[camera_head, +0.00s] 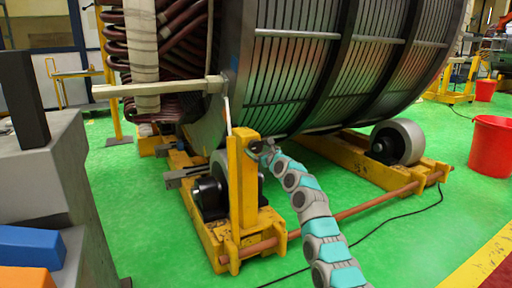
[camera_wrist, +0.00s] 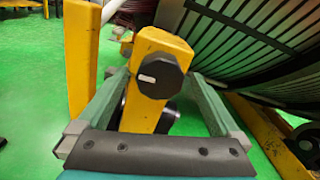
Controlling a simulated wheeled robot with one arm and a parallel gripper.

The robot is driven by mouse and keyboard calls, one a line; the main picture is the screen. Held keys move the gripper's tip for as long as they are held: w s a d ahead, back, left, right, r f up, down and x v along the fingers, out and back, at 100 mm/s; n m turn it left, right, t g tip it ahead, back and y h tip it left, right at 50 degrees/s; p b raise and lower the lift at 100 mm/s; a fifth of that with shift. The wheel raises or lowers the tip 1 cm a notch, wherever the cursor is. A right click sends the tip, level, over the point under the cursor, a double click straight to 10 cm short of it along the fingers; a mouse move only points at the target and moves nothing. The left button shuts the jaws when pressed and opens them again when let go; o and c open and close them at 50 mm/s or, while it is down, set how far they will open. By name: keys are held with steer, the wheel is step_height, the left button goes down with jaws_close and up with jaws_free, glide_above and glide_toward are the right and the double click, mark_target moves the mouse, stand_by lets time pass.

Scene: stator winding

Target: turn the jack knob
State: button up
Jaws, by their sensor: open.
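The jack knob (camera_wrist: 160,75) is a black faceted knob with a white mark, mounted on a yellow post (camera_wrist: 152,42). In the wrist view the white mark lies nearly level. My gripper (camera_wrist: 160,77) is open, with one grey-green finger to the left of the knob and one to the right. Gaps show between the knob and both fingers, and nothing is held. In the head view my gripper (camera_head: 258,146) is at the top of the yellow jack frame (camera_head: 243,195); the knob cannot be made out there.
The large ribbed stator (camera_head: 330,60) rests above yellow roller stands (camera_head: 385,170) and rises close to the right of my gripper. A copper-coloured rod (camera_head: 375,203) joins the stands low down. A black cable (camera_head: 400,212) lies on the green floor. A red bucket (camera_head: 490,145) stands at right.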

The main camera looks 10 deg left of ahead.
steer(key=shift+x, duration=0.95)
steer(key=c, duration=1.4)
steer(key=shift+o, duration=0.2)
